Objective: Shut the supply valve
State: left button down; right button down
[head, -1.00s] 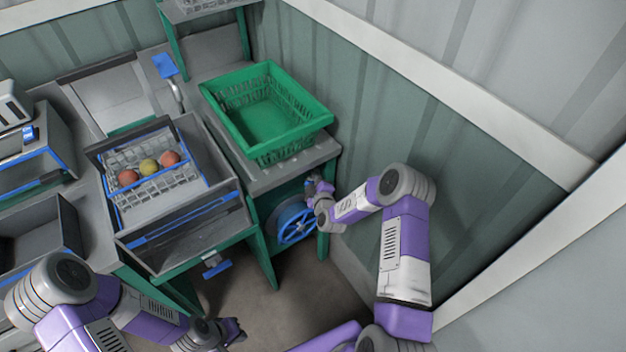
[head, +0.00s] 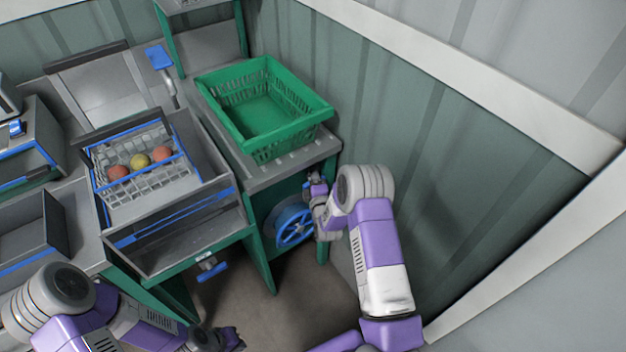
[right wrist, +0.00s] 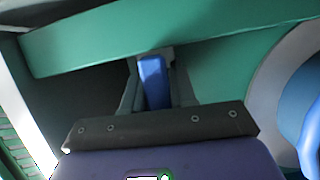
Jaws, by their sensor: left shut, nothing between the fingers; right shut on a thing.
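My right gripper (head: 315,182) is under the front edge of the right-hand bench, above and right of a blue spoked wheel (head: 295,227). In the right wrist view it is shut on a narrow blue handle (right wrist: 153,82), which stands between the two fingers. The handle looks like a lever, and what it joins to is hidden. The wheel's blue rim and grey surround also show at that view's right edge (right wrist: 312,135), apart from the fingers. In the head view the handle is mostly hidden by my gripper. My left gripper (head: 236,340) is shut and empty, low over the floor.
A green crate (head: 322,108) stands empty on the bench above my right gripper. Left of it, a wire basket (head: 100,160) holds several fruits. A green bench leg (head: 322,247) is close to my right gripper. The ribbed wall is right of my right arm.

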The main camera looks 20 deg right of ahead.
jog(key=shift+n, duration=0.3)
jog(key=c, duration=1.3)
grip_release()
jog(key=shift+r, duration=0.1)
jog(key=shift+s, duration=0.1)
jog(key=p+v, duration=0.1)
jog(key=v, duration=0.6)
jog(key=shift+s, duration=0.25)
jog(key=shift+p, duration=0.3)
